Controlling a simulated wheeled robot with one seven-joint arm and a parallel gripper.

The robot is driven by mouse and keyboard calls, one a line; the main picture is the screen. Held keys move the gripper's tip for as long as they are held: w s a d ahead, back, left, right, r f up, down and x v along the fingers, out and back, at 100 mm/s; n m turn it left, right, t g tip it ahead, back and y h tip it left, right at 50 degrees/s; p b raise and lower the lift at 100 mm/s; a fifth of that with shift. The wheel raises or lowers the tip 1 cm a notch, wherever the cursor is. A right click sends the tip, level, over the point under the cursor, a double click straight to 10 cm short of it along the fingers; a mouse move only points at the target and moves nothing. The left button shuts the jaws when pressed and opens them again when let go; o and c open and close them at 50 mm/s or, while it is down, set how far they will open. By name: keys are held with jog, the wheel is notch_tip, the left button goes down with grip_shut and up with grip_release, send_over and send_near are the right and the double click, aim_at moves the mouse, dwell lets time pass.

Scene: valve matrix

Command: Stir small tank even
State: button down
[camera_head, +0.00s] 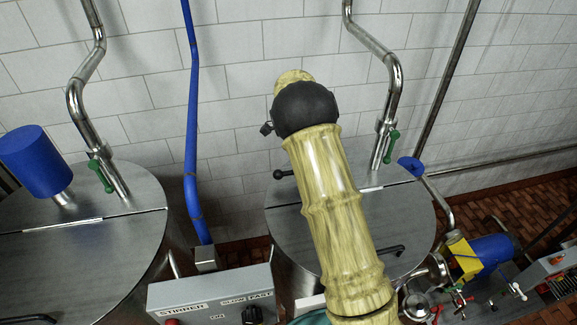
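The smaller round steel tank (400,222) stands at centre right with a flat lid, and my arm hides much of it. A larger steel tank (130,240) stands at left, with a blue cylindrical motor (36,160) above its lid. A grey control box (205,292) labelled "STIRRER", "ON" and "SLOW FAST" sits low between the tanks. A black knob (253,315) is under the speed label, and part of a red button (172,322) shows at the lower edge. My arm rises across the picture centre; I cannot make out its gripper fingers.
Steel pipes with green-handled valves (389,148) (100,176) come down to both tanks. A blue pipe (193,130) runs down the tiled wall between them. A blue pump (490,257) with a yellow part and fittings crowds the lower right.

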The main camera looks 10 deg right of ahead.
jog(key=shift+d, duration=0.1)
dwell(0.4)
jog(key=c, duration=1.4)
grip_release()
jog(key=shift+w, duration=0.15)
jog(key=w+r+b, duration=0.2)
jog(key=w+r, duration=0.1)
jog(key=r, duration=1.4)
jog(key=shift+w, duration=0.15)
